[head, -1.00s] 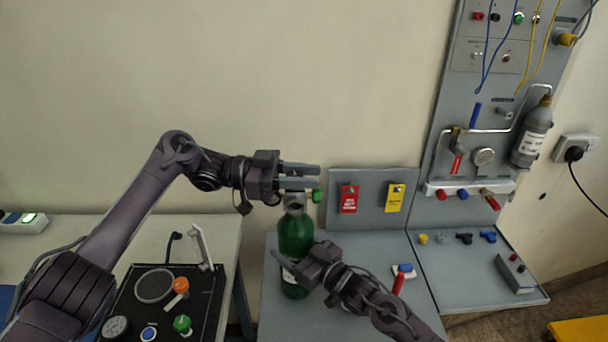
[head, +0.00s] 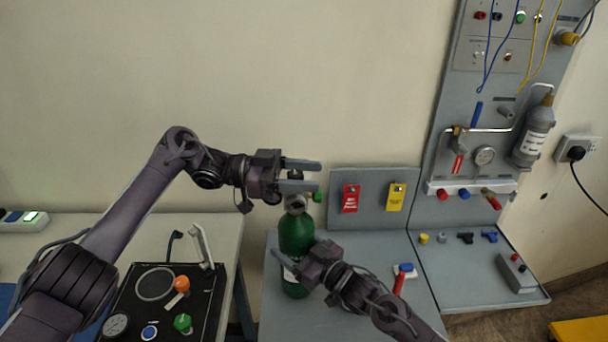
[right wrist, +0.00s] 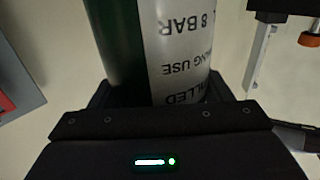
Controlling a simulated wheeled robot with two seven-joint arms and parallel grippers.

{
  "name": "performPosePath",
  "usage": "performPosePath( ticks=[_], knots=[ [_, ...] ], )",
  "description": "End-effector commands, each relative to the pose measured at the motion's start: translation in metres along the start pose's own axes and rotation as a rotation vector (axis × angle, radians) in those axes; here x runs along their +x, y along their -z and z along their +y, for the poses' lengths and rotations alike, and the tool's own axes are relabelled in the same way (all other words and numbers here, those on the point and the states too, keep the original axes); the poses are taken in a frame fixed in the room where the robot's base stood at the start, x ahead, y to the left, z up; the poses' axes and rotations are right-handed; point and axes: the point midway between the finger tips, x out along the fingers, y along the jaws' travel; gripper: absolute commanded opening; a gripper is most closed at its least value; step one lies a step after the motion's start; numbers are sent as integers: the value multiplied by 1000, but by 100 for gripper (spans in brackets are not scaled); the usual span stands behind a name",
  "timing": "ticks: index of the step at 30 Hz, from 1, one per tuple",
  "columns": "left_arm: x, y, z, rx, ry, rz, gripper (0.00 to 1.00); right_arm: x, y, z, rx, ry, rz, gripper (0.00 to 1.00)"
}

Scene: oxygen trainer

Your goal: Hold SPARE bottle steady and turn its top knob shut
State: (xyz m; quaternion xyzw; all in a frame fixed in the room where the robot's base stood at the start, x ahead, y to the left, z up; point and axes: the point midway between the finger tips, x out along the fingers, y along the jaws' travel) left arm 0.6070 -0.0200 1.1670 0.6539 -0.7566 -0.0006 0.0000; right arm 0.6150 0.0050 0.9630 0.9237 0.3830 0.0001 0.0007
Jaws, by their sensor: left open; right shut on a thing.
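The SPARE bottle (head: 296,236) is a green cylinder standing upright on the grey bench, with a grey valve top. A green knob (head: 318,196) shows at the right of the valve, partly behind the left gripper's fingers. My left gripper (head: 302,175) is open at the valve top, its two fingers one above the other and pointing right. I cannot tell whether they touch the valve. My right gripper (head: 294,268) is shut on the lower body of the bottle. In the right wrist view the bottle's white label (right wrist: 178,50) and green side fill the space between the jaws.
A red tag (head: 350,198) and a yellow tag (head: 396,197) hang on the upright panel behind. A black panel (head: 205,300) with knobs and a gauge lies at left. A wall board with a grey cylinder (head: 533,137) stands at right. The grey bench (head: 330,320) is clear in front.

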Motion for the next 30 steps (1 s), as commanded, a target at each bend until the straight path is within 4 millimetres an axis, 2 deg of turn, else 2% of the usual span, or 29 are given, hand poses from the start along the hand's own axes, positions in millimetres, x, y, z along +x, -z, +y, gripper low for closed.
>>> performPosePath(
  ticks=[5, 15, 24, 30],
  knots=[
    [-12, 0, -1, 1, 1, -3, 52, 0, 0, -1, 3, 1, 1, 1],
    [-65, 0, -1, 0, 3, -5, 52, 0, 0, -1, 4, 1, 1, 1],
    [-99, 0, -1, 2, 4, -4, 52, 0, 0, -1, 4, 1, 1, 1],
    [-115, 0, -1, 1, 2, -1, 52, 0, 0, -1, 4, 1, 0, 1]
  ],
)
